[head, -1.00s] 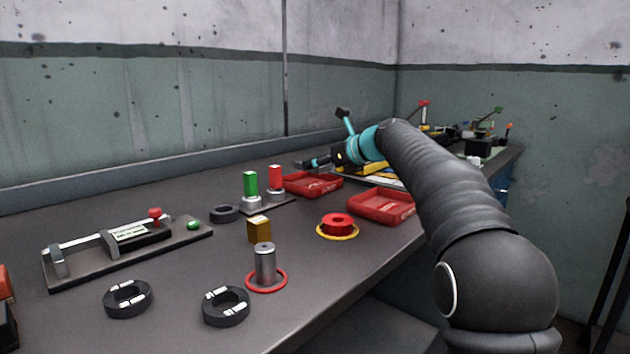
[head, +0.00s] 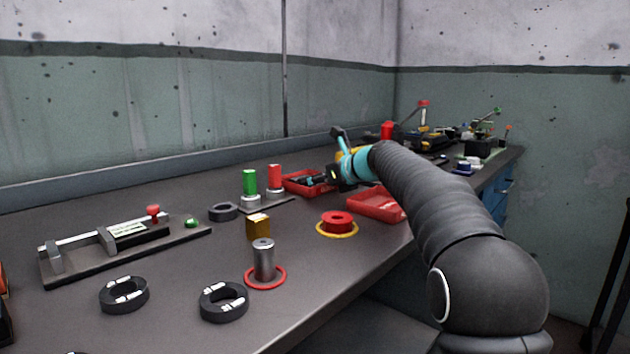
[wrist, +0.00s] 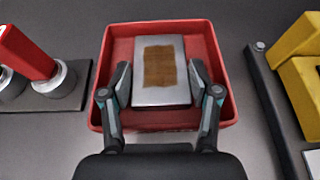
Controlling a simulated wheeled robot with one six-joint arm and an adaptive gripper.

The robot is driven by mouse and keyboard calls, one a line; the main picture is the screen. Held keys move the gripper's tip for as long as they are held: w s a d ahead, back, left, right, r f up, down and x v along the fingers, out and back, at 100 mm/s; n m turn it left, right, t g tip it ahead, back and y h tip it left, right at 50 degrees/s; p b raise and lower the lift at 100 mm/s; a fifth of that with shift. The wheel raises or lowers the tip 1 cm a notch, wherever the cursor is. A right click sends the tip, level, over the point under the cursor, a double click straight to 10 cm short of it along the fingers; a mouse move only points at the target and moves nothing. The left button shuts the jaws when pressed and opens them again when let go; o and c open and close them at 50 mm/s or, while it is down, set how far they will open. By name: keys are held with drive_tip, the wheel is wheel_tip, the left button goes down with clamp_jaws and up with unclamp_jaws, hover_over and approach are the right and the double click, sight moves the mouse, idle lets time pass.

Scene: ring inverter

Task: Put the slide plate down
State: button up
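The slide plate (wrist: 176,96) is a silver-grey rectangle with a brown patch on top. In the wrist view it lies flat between the fingers of my gripper (wrist: 161,85), which sit close against its left and right edges. The gripper appears shut on it. The plate is within the outline of a red tray (wrist: 222,112); whether it touches the tray floor cannot be told. In the head view my gripper (head: 318,180) is low at the back red tray (head: 298,189), and the plate is hard to make out there.
A second red tray (head: 375,206) is nearer the bench's front edge. A green cylinder (head: 250,183) and a red cylinder (head: 275,178) stand left of the back tray. In the wrist view a dark bar (wrist: 272,105) and yellow part (wrist: 300,70) lie to the right.

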drive_tip(key=o, duration=0.3)
drive_tip(key=shift+r, duration=0.1)
drive_tip(key=v, duration=1.2)
drive_tip(key=shift+r, duration=0.15)
drive_tip(key=shift+a, duration=0.1)
